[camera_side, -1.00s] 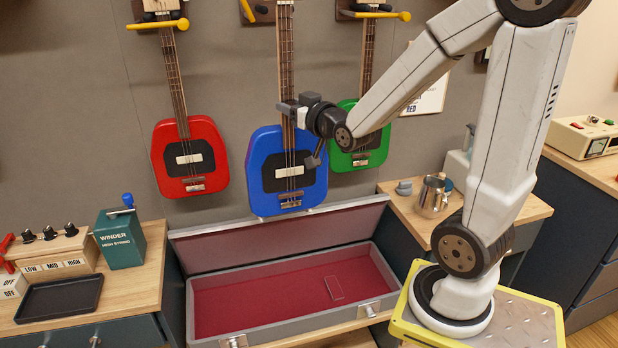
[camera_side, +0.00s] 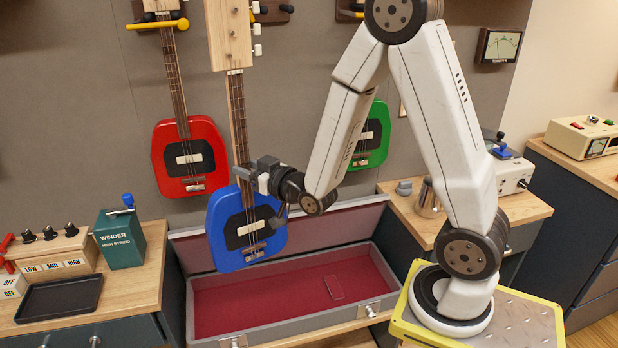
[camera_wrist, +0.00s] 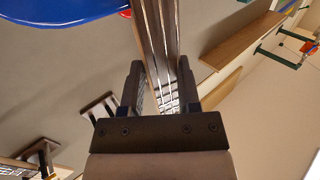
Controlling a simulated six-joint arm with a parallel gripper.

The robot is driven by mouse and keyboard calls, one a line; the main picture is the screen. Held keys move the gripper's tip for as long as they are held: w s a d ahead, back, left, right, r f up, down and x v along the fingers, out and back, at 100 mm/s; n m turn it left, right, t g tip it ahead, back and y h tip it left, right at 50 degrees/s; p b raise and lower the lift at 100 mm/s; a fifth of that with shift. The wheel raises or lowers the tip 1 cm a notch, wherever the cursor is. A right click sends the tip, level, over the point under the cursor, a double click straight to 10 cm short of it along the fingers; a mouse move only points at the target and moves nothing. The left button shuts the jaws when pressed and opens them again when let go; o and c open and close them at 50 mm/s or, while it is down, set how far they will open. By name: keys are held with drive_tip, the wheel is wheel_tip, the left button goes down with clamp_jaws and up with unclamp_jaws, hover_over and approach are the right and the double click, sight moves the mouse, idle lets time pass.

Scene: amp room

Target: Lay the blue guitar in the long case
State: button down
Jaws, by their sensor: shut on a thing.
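The blue guitar (camera_side: 222,228) hangs nearly upright in my gripper (camera_side: 243,176), tilted slightly, with its headstock up. My gripper is shut on the neck just above the body. In the wrist view the neck (camera_wrist: 160,40) runs between the two fingers of my gripper (camera_wrist: 162,95), and part of the blue body (camera_wrist: 65,8) shows at the top left. The long case (camera_side: 205,340) lies open below, its red lining bare and its grey lid (camera_side: 335,225) raised at the back. The guitar body is in front of the lid's left part, above the case.
A red guitar (camera_side: 190,157) and a green guitar (camera_side: 376,140) hang on the back wall. A teal winder box (camera_side: 120,240) and a black tray (camera_side: 60,298) stand on the left bench. A metal mug (camera_side: 428,200) stands on the right bench.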

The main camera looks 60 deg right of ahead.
drive_tip(key=a+f+y, duration=0.1)
drive_tip(key=a+f, duration=0.2)
drive_tip(key=a+f+n+y, duration=0.1)
drive_tip(key=a+f, duration=0.2)
drive_tip(key=shift+s, duration=0.2)
drive_tip(key=f, duration=0.2)
drive_tip(key=f+m+g+h, duration=0.1)
drive_tip(key=f, duration=0.2)
drive_tip(key=f+m+g, duration=0.1)
drive_tip(key=f, duration=0.2)
drive_tip(key=shift+s+a+h, duration=0.15)
drive_tip(key=shift+a+h, duration=0.15)
drive_tip(key=shift+h, duration=0.1)
drive_tip(key=s+f+m+g, duration=0.6)
drive_tip(key=s+f+m, duration=0.3)
drive_tip(key=f+m, duration=0.3)
drive_tip(key=s+f+m+g+h, duration=0.1)
drive_tip(key=s+f+m+g, duration=0.5)
drive_tip(key=f+m, duration=0.6)
drive_tip(key=shift+s+a+f+m+g, duration=0.3)
drive_tip(key=shift+s+f, duration=1.1)
drive_tip(key=shift+f, duration=0.35)
drive_tip(key=shift+w+d, duration=0.95)
drive_tip(key=shift+d, duration=0.05)
drive_tip(key=shift+w+d, duration=0.1)
